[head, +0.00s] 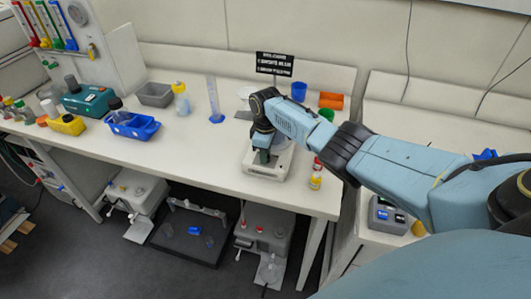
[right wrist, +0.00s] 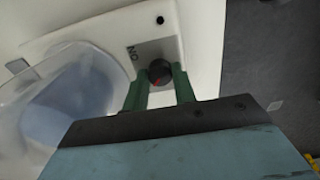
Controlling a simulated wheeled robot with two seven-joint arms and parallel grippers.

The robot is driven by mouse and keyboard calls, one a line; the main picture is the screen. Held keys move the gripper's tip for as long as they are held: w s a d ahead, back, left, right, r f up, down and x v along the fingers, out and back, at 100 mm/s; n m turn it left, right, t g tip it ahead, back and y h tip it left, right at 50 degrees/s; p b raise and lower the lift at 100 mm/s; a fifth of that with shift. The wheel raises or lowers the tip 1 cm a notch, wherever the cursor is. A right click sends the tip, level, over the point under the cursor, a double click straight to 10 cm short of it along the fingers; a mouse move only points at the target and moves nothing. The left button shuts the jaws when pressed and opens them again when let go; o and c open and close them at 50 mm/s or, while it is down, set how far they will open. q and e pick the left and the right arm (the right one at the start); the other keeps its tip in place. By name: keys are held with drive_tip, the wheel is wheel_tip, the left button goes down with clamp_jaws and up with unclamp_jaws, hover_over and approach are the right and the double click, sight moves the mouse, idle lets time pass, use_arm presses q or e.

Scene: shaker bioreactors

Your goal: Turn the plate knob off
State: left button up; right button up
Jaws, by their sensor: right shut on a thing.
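The plate (head: 268,172) is a small white device on the bench, partly hidden under my right arm in the head view. In the right wrist view its white casing (right wrist: 105,35) shows a grey label patch with letters beside a dark round knob (right wrist: 160,70) with a red mark. My right gripper (right wrist: 159,84) has its green fingers on either side of the knob and is shut on it. In the head view the right gripper (head: 262,157) points down at the plate's front, and the knob is hidden. My left gripper is not in view.
A clear vessel with bluish liquid (right wrist: 70,105) stands on the plate close to the fingers. A yellow-labelled bottle (head: 315,182) stands just right of the plate. A blue-based cylinder (head: 215,105) and blue rack (head: 133,125) stand left.

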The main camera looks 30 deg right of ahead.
idle(0.4)
drive_tip(key=o, duration=1)
wheel_tip(320, 180, up, 14)
drive_tip(key=shift+f, duration=0.25)
